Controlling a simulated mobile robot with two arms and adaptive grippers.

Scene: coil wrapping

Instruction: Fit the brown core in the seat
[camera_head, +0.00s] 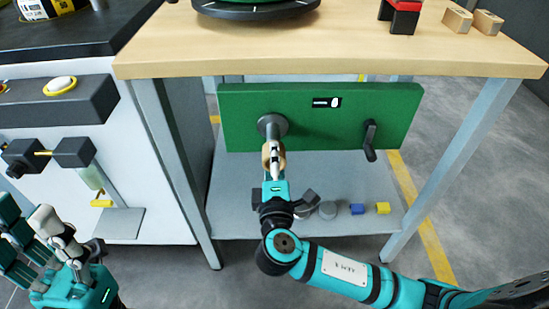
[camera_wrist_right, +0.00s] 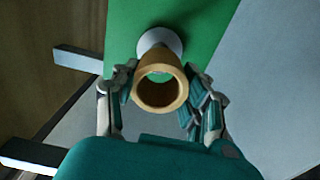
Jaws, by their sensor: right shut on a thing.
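The brown core (camera_wrist_right: 160,95) is a short hollow tube, held between the fingers of my right gripper (camera_head: 273,160). The same gripper shows in the right wrist view (camera_wrist_right: 162,100), with a finger on each side of the core. The seat (camera_head: 272,125) is a round grey flange on the green panel (camera_head: 325,108). The core is directly in front of the seat and roughly lined up with it. It partly covers the seat in the wrist view, and I cannot tell whether they touch. My left gripper (camera_head: 38,232) is open and empty at the lower left.
The panel hangs under the wooden table's edge (camera_head: 330,62) and carries a dark crank handle (camera_head: 370,140) at its right. A grey lower shelf (camera_head: 335,180) holds small blue (camera_head: 357,209) and yellow (camera_head: 382,208) blocks. Metal table legs (camera_head: 170,165) stand at both sides.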

